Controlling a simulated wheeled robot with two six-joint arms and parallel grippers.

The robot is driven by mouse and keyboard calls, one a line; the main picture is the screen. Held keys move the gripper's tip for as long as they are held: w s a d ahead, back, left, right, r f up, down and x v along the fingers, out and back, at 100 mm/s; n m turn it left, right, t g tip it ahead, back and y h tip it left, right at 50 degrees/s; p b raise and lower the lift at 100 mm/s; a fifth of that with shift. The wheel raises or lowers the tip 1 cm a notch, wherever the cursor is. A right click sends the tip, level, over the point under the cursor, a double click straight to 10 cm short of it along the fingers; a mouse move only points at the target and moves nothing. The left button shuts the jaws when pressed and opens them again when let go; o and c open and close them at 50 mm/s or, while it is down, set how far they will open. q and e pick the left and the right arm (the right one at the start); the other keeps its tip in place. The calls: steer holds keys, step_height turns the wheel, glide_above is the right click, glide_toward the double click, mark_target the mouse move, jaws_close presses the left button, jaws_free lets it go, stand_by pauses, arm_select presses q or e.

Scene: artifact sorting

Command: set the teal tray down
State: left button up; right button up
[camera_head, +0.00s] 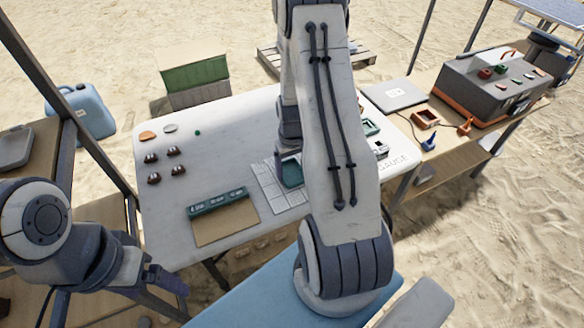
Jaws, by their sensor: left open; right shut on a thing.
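The teal tray (292,174) is a small open-topped box over the pale gridded mat (266,187), near the middle of the white table (229,117). My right gripper (289,153) is shut on the tray from above. My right arm hides the tray's right side, and I cannot tell whether its base touches the mat. My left gripper (172,290) is open and empty, low at the left, off the table's front edge.
A teal slotted holder (218,200) lies on a tan board (227,222) left of the mat. Several dark brown pieces (153,178) stand at the table's left.

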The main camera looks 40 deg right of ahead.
mark_target(292, 175)
steer(key=o, duration=1.1)
steer(key=shift+f, duration=0.15)
steer(key=shift+o, duration=0.2)
steer(key=shift+r, duration=0.2)
step_height(292, 175, up, 12)
steer(key=shift+f, duration=0.1)
step_height(292, 175, down, 12)
steer(key=shift+f, duration=0.1)
step_height(292, 175, up, 3)
steer(key=shift+r, duration=0.4)
